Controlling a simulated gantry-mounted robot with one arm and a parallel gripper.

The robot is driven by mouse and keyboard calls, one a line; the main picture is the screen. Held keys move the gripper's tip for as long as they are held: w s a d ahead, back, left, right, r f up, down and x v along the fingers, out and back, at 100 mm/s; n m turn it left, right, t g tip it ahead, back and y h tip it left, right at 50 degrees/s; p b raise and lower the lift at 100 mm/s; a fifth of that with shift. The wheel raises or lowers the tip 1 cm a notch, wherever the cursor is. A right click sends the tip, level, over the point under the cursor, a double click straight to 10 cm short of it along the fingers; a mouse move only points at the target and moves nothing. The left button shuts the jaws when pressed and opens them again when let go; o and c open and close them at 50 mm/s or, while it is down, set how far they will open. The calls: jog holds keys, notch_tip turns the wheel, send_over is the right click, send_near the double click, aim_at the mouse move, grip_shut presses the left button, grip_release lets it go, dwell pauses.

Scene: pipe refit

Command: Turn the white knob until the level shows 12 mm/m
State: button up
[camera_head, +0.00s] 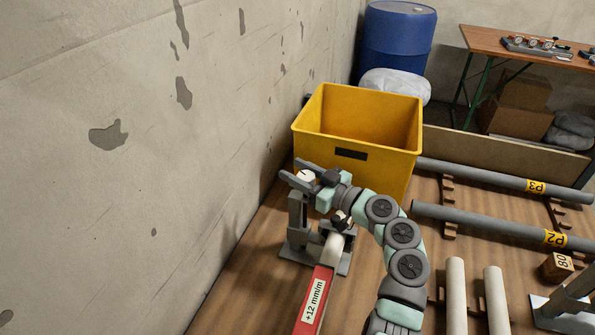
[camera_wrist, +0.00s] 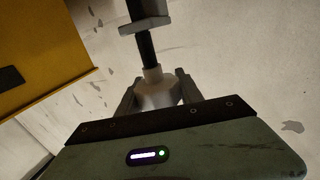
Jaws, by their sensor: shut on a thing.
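The white knob (camera_head: 305,175) sits on top of a grey stand (camera_head: 297,222) beside the left wall. My gripper (camera_head: 297,178) is around the knob, one finger on each side, and shut on it. In the wrist view the knob (camera_wrist: 158,93) shows pale between the two fingers (camera_wrist: 160,98), on a dark threaded rod (camera_wrist: 147,48). The red level (camera_head: 313,300) lies in front of the stand, and its label reads +12 mm/m. A pale pipe end (camera_head: 333,248) shows just behind the level at the stand.
A yellow bin (camera_head: 350,155) stands behind my gripper. Grey pipes marked P3 (camera_head: 490,173) and P2 (camera_head: 490,226) lie on wooden supports to the right. Pale pipes (camera_head: 456,295) and a wooden block marked 80 (camera_head: 557,266) are at the lower right. The wall (camera_head: 150,150) is close on the left.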

aim_at(314, 181)
jog(key=shift+f, duration=0.2)
jog(key=o, duration=1.4)
jog(key=shift+a+r, duration=0.1)
jog(key=p+v, duration=0.3)
jog(key=v, duration=0.7)
jog(key=shift+s+d, duration=0.3)
jog(key=shift+d, duration=0.05)
